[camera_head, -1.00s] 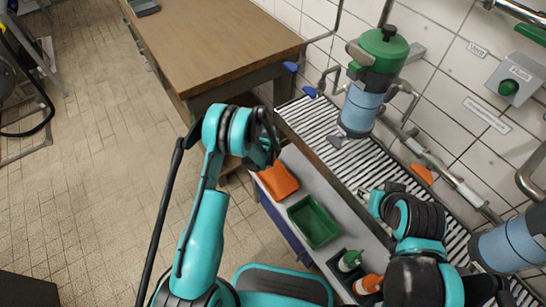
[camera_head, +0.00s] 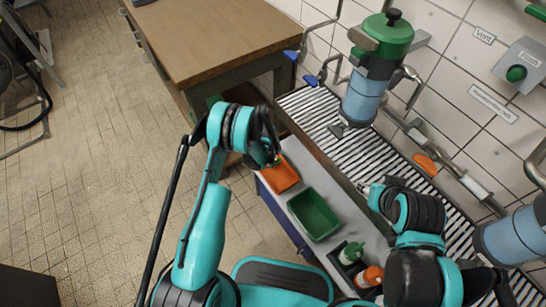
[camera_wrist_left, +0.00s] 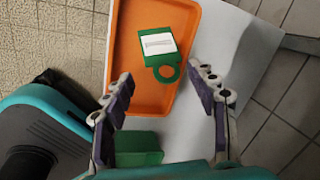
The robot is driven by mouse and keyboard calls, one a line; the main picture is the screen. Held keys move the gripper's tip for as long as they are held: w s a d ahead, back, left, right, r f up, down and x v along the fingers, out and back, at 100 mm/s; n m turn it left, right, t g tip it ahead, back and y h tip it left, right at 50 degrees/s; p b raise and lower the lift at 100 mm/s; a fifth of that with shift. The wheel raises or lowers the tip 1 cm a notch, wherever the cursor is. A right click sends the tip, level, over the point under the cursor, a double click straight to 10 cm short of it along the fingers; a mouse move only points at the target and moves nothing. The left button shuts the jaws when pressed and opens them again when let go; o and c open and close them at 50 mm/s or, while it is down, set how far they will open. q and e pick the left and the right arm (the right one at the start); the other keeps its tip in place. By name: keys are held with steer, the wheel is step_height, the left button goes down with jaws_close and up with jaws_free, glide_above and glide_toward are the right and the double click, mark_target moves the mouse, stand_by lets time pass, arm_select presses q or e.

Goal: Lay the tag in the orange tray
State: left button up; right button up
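The green tag (camera_wrist_left: 152,62) has a white label and a ring end. In the left wrist view it appears to lie flat inside the orange tray (camera_wrist_left: 120,50), near the tray's right wall, ring towards me. My left gripper (camera_wrist_left: 164,72) is open, one finger on each side of the tag's ring end, neither touching it. In the head view my left gripper (camera_head: 268,150) is above the far end of the orange tray (camera_head: 284,178), hiding part of it. My right gripper (camera_head: 370,192) is by the rack's front edge; its fingers are too small to read.
A green tray (camera_head: 314,214) stands beside the orange one, with green-topped and orange-topped bottles (camera_head: 352,252) nearer me. Behind runs a striped drain rack (camera_head: 330,130) below a blue pipe with a green cap (camera_head: 386,36). A wooden table (camera_head: 215,45) stands at the back.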

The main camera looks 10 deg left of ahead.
arm_select(q)
steer(key=v, duration=1.2)
